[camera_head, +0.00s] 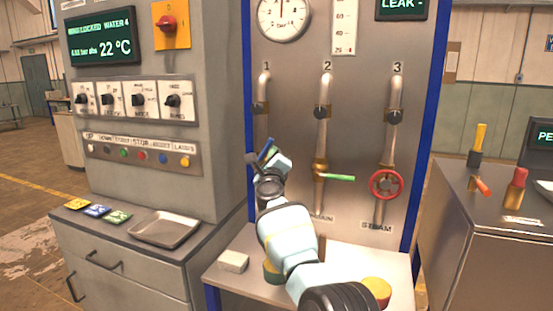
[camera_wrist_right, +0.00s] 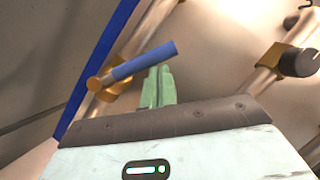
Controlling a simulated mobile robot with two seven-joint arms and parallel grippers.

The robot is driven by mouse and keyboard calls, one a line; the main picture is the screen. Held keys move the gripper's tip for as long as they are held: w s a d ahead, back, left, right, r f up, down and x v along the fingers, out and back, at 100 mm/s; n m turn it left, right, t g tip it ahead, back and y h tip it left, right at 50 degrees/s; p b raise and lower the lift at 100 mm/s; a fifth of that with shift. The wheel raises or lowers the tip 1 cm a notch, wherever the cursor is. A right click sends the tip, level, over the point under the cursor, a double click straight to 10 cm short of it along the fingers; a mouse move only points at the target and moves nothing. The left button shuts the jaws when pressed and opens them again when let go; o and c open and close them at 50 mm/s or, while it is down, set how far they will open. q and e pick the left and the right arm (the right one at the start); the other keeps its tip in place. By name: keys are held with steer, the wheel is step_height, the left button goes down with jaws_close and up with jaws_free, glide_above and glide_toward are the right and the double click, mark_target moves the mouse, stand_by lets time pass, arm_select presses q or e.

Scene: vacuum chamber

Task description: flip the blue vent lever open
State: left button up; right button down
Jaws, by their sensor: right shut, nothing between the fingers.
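The blue vent lever (camera_head: 266,149) is on pipe 1, the leftmost pipe of the panel, and is partly hidden by my right gripper. In the right wrist view the blue lever (camera_wrist_right: 145,60) sticks out from a brass valve body (camera_wrist_right: 100,84), slanting up to the right. My right gripper (camera_head: 273,156) is at the lever, its green fingers shut and empty. In the wrist view the fingertips (camera_wrist_right: 158,75) lie just below the lever's outer half; I cannot tell whether they touch it. My left gripper is not in view.
Pipe 2 carries a green handle (camera_head: 336,178) and pipe 3 a red handwheel (camera_head: 386,185), both right of my gripper. Below are a ledge with a pale block (camera_head: 233,262) and a yellow-topped object (camera_head: 376,289). A metal tray (camera_head: 165,230) lies on the left cabinet.

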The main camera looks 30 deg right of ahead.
steer(key=shift+w+a+r+n+y, duration=0.2)
steer(key=shift+r+n, duration=0.2)
steer(key=shift+w+a+r+n+y, duration=0.2)
steer(key=shift+r+n, duration=0.15)
steer(key=shift+n, duration=0.05)
steer(key=shift+w+a+r+b, duration=0.4)
steer(key=shift+w+a+r, duration=0.2)
steer(key=shift+w+a, duration=0.3)
steer(key=shift+d, duration=0.15)
